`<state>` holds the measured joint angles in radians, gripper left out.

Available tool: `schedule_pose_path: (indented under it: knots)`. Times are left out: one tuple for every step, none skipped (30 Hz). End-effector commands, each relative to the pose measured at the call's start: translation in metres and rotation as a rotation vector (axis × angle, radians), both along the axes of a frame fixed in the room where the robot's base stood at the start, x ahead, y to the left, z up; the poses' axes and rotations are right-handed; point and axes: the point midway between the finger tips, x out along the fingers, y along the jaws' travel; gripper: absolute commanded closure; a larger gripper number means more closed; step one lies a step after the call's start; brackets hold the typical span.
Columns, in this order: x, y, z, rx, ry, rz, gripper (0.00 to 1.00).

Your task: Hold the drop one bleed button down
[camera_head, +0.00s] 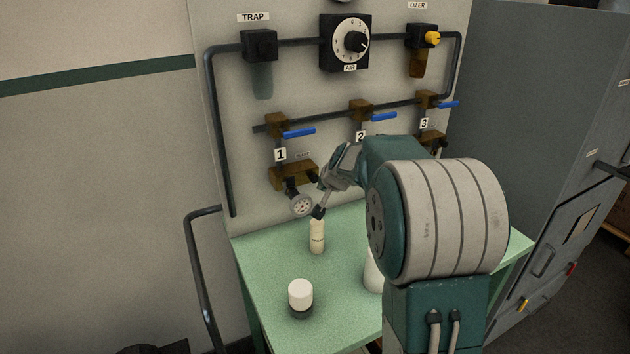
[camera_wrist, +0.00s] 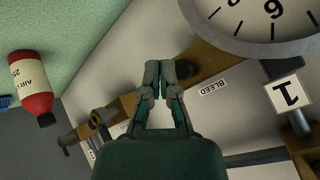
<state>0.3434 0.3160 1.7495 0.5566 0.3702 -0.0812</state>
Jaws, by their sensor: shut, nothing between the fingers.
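Drop one carries a number 1 tag (camera_head: 280,155), a brass block (camera_head: 293,177) and a round gauge (camera_head: 302,205). In the wrist view, the BLEED label (camera_wrist: 212,88) sits right of my fingers and the gauge (camera_wrist: 258,22) fills the upper right. My gripper (camera_head: 318,212) points down beside the gauge; in the wrist view its fingertips (camera_wrist: 160,68) are together and empty, in front of the brass bar (camera_wrist: 205,65). A small dark round part (camera_wrist: 184,69) shows just right of the tips, perhaps the bleed button. Contact with it cannot be told.
A cream bottle (camera_head: 317,240) stands on the green bench (camera_head: 262,262) below my gripper. A white-topped jar (camera_head: 300,294) stands nearer. A red-capped bottle (camera_wrist: 31,85) is at the wrist view's left. Blue valve levers (camera_head: 299,132) stick out above the brass block.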

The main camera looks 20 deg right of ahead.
Motion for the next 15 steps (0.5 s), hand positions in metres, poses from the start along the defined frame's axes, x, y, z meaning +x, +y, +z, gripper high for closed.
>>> schedule_pose_path:
  knots:
    - [-0.005, -0.001, 0.0, 0.0, 0.001, -0.001, 1.0]
    - [-0.008, -0.001, 0.0, 0.0, 0.0, -0.002, 1.0]
    - [-0.011, -0.001, 0.0, 0.0, 0.001, -0.001, 1.0]
    - [-0.014, -0.001, 0.0, 0.001, 0.001, -0.002, 1.0]
    - [-0.016, -0.001, 0.0, 0.0, 0.001, -0.001, 1.0]
    - [-0.02, -0.001, 0.0, 0.0, 0.001, 0.0, 1.0]
    - [-0.022, -0.001, 0.0, 0.0, 0.001, -0.001, 1.0]
    - [-0.025, -0.001, 0.0, 0.001, 0.0, -0.001, 1.0]
    - [-0.028, -0.001, 0.0, 0.001, 0.001, -0.001, 1.0]
    - [-0.031, -0.001, 0.0, 0.0, 0.001, 0.0, 1.0]
    - [-0.033, -0.001, 0.0, 0.001, 0.001, -0.001, 1.0]
    - [-0.035, -0.001, 0.0, 0.0, 0.001, -0.001, 1.0]
    - [-0.037, -0.001, 0.0, 0.0, 0.001, -0.001, 1.0]
    - [-0.038, -0.001, -0.001, 0.0, 0.001, 0.0, 1.0]
    - [-0.039, -0.001, -0.001, 0.0, 0.001, 0.0, 1.0]
